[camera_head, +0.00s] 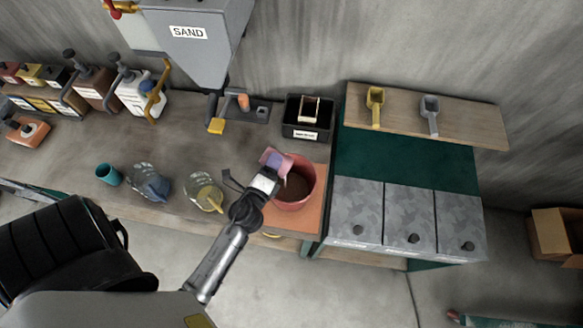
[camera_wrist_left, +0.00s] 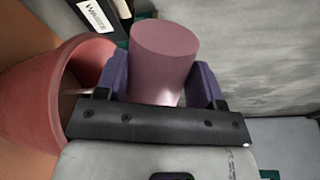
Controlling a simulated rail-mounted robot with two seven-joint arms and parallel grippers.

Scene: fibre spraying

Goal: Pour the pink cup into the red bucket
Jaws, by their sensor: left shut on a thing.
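My left gripper (camera_head: 276,164) is shut on the pink cup (camera_head: 273,160), at the upper left rim of the red bucket (camera_head: 293,202). In the left wrist view the pink cup (camera_wrist_left: 165,55) sits between the two purple fingers (camera_wrist_left: 160,85), with a smooth round end showing. The red bucket (camera_wrist_left: 30,100) is close beside it on the left there. The cup looks tilted; its mouth and contents are hidden. Dark brown material lies inside the bucket. A thin pale streak shows inside the bucket's rim in the left wrist view; I cannot tell what it is. My right gripper is not in view.
The bucket stands on an orange mat (camera_head: 312,217). Behind stand a black box (camera_head: 306,130) and the SAND hopper (camera_head: 190,50). Grey camouflage-patterned boxes (camera_head: 355,210) stand at right.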

